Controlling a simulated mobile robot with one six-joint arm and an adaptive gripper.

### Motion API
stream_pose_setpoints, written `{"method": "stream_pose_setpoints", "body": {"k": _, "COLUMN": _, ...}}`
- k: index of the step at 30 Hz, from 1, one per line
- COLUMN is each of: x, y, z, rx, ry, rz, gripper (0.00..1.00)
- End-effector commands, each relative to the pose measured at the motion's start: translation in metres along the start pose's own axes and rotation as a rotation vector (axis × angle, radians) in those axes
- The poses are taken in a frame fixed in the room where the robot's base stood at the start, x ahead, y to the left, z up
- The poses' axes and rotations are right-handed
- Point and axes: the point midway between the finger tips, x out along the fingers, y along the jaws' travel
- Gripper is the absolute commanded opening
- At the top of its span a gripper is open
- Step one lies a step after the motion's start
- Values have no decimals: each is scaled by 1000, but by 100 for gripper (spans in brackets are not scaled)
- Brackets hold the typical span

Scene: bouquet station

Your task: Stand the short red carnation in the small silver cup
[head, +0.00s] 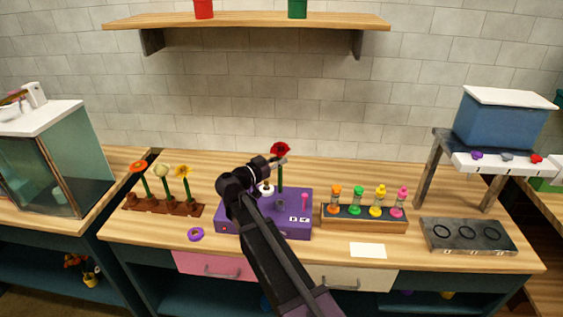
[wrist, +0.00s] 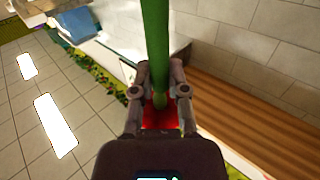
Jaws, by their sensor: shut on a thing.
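The red carnation (head: 280,149) is upright above the purple box (head: 232,226) in the head view, with its green stem hanging down. My gripper (head: 281,160) is shut on the stem just under the bloom. In the wrist view the green stem (wrist: 155,40) runs between the two fingers of my gripper (wrist: 160,93), and some red of the bloom shows behind them. A small grey cup-like shape (head: 280,203), probably the silver cup, is on the purple box below the stem. I cannot tell whether the stem's lower end is inside it or in front of it.
A brown rack (head: 150,204) with several flowers stands left, and a purple ring (head: 195,234) lies near it. A wooden rack (head: 365,225) of coloured bottles stands right of the box, with a white card (head: 368,250) in front. A dark slab (head: 468,236) lies further right.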

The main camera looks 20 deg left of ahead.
Motion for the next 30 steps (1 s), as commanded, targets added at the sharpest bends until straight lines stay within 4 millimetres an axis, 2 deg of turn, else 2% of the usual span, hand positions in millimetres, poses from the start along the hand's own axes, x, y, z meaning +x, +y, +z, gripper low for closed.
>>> {"method": "stream_pose_setpoints", "body": {"k": 8, "x": 0, "y": 0, "z": 8, "rx": 0, "ry": 0, "rz": -1, "gripper": 0}}
{"method": "stream_pose_setpoints", "body": {"k": 21, "x": -1, "y": 0, "z": 33, "rx": 0, "ry": 0, "rz": -2, "gripper": 0}}
{"method": "stream_pose_setpoints", "body": {"k": 30, "x": -1, "y": -1, "z": 38, "rx": 0, "ry": 0, "rz": -2, "gripper": 0}}
